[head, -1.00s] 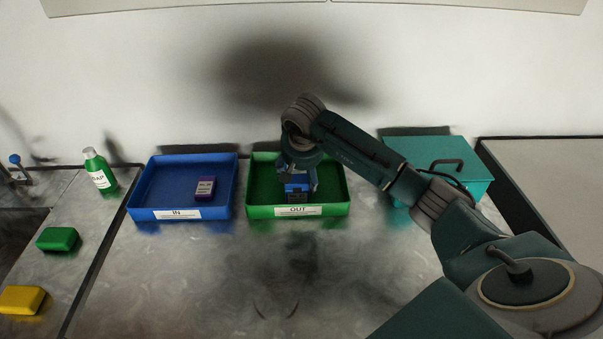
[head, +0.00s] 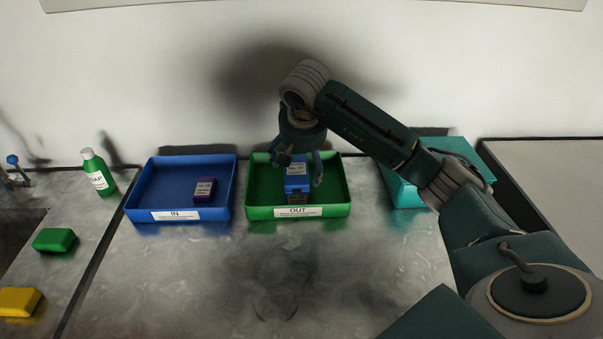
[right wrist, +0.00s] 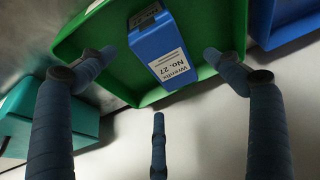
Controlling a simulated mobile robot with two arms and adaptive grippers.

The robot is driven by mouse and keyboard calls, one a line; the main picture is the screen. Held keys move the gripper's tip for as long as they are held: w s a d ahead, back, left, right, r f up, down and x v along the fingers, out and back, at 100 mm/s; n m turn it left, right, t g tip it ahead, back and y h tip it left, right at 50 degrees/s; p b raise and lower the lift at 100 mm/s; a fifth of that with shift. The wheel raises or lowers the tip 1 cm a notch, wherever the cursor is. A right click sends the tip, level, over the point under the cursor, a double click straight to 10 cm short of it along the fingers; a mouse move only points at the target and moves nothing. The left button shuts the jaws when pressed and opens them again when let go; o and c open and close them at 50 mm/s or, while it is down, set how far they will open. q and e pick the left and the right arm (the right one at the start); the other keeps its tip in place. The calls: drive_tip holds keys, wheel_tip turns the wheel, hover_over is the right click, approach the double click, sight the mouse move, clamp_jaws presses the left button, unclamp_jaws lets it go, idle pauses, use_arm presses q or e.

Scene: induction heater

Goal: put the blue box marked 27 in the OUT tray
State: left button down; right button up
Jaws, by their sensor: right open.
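The blue box marked 27 (head: 297,184) stands inside the green OUT tray (head: 298,212), near the tray's middle. In the right wrist view the box (right wrist: 158,42) shows its label "No. 27" and lies within the green tray (right wrist: 215,22). My right gripper (head: 302,178) is above the OUT tray, over the box. Its fingers (right wrist: 158,80) are spread wide in the right wrist view, with a gap between them and the box. My left gripper is in neither view.
The blue IN tray (head: 140,196) left of the OUT tray holds a purple box (head: 204,190). A teal case (head: 408,197) stands to the right. A green soap bottle (head: 98,172), green block (head: 54,240) and yellow block (head: 18,301) are at left. The front counter is clear.

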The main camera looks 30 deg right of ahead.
drive_tip(key=shift+v, duration=2.05)
